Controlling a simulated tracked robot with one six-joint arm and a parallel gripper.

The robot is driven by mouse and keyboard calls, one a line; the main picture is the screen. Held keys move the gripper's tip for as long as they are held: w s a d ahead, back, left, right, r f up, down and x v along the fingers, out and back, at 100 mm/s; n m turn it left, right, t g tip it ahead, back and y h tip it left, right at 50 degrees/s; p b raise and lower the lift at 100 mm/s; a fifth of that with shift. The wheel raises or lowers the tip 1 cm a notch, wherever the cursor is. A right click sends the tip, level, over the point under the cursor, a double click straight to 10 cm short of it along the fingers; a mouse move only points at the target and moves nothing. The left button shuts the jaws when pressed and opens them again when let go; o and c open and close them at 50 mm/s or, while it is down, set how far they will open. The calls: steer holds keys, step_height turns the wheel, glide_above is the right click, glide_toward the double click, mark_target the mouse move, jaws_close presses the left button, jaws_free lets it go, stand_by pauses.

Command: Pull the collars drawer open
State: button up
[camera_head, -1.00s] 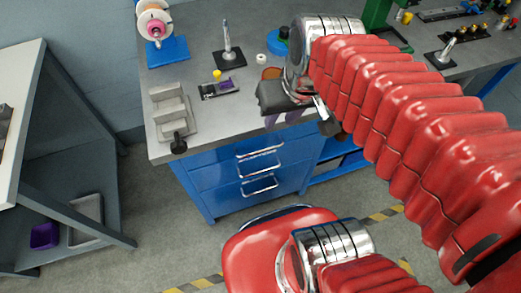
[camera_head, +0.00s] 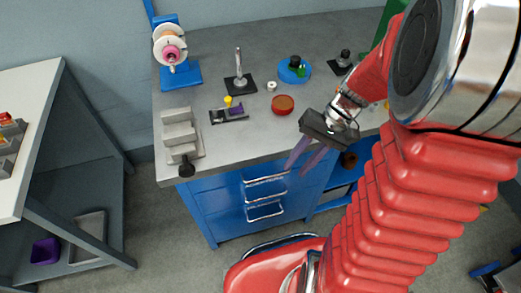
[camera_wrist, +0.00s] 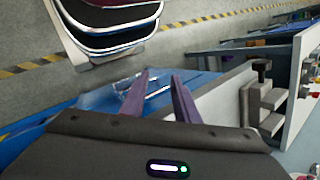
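A blue drawer unit (camera_head: 226,200) stands under the grey workbench, with chrome bar handles, an upper one (camera_head: 265,182) and a lower one (camera_head: 265,211). No label is readable, so I cannot tell which drawer is the collars drawer. The drawer fronts look closed. My gripper (camera_head: 301,160) has purple fingers, spread apart and empty. It hangs at the bench's front edge, above and to the right of the handles in the head view. In the wrist view, chrome handles (camera_wrist: 155,93) show beyond and between the open fingers (camera_wrist: 158,80), apart from them.
The grey bench top (camera_head: 225,145) carries a stepped grey block (camera_head: 180,137), a spool on a blue stand (camera_head: 170,50), a post on a black base (camera_head: 239,75) and an orange-brown disc (camera_head: 283,104). A side table (camera_head: 30,110) stands left. Open floor lies before the drawers.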

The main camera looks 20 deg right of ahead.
mark_target(269, 176)
steer(key=w+d+f+m+t+y, duration=0.1)
steer(key=d+f+m+t+y, duration=0.2)
steer(key=f, duration=0.4)
steer(key=w+d+f+m+t+y, duration=0.2)
steer(key=d+f+t+y, duration=0.1)
steer(key=d+f+y, duration=0.1)
step_height(269, 176, down, 3)
steer(key=shift+d+r+m+t+y, duration=0.15)
steer(key=shift+m+t+y, duration=0.2)
steer(key=shift+y, duration=0.45)
steer(key=x, duration=1.4)
steer(key=shift+s, duration=0.1)
jaws_close()
